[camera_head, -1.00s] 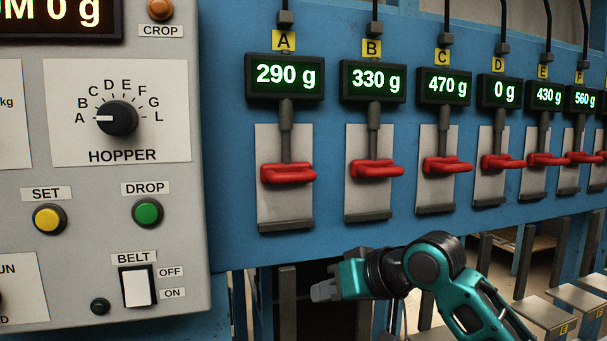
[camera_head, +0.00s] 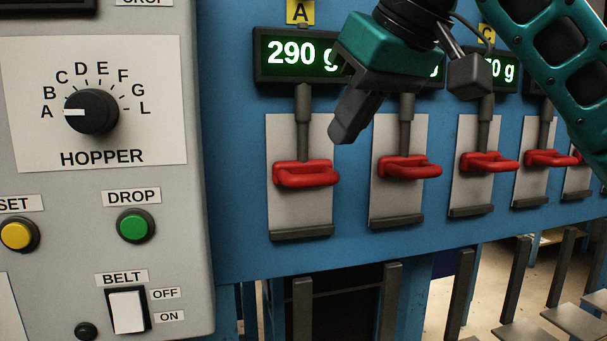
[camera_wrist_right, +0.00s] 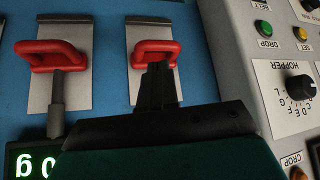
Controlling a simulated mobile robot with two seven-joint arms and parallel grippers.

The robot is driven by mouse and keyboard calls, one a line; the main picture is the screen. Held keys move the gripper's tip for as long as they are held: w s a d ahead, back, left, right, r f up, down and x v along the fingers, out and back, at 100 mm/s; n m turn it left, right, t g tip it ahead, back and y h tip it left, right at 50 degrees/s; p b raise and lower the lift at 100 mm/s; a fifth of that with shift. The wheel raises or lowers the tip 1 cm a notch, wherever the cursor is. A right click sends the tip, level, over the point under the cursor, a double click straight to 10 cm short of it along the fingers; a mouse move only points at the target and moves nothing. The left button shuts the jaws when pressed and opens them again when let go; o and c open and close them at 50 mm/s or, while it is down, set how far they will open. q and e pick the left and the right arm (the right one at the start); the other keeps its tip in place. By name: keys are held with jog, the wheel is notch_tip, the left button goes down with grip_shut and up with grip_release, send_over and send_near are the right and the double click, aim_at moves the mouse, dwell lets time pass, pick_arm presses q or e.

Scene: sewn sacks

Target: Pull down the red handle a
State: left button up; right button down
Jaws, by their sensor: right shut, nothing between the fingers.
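The red handle A (camera_head: 306,174) is a loop on a dark rod below the A label (camera_head: 299,11) and the green display reading 290 g. It is in its raised place, above the dark ledge (camera_head: 302,234) of its plate. My right gripper (camera_head: 345,130) is shut and empty, above and to the right of handle A in the head view, covering part of the displays. In the right wrist view, which is upside down, its fingertips (camera_wrist_right: 157,70) overlap the edge of handle A (camera_wrist_right: 155,48); contact cannot be told. My left gripper is not in view.
The red handle B (camera_head: 410,167) is just right of handle A, with several similar handles further right. A grey control panel (camera_head: 185,245) with a HOPPER knob (camera_head: 91,112) and buttons stands at the left. Blue wall below the handles is clear.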

aim_at(316, 177)
jog(key=shift+r, duration=0.25)
jog(key=b+x, duration=0.1)
jog(key=x, duration=0.5)
jog(key=shift+d+f, duration=0.1)
jog(key=shift+w+f+b, duration=0.15)
jog(key=shift+f+b, duration=0.15)
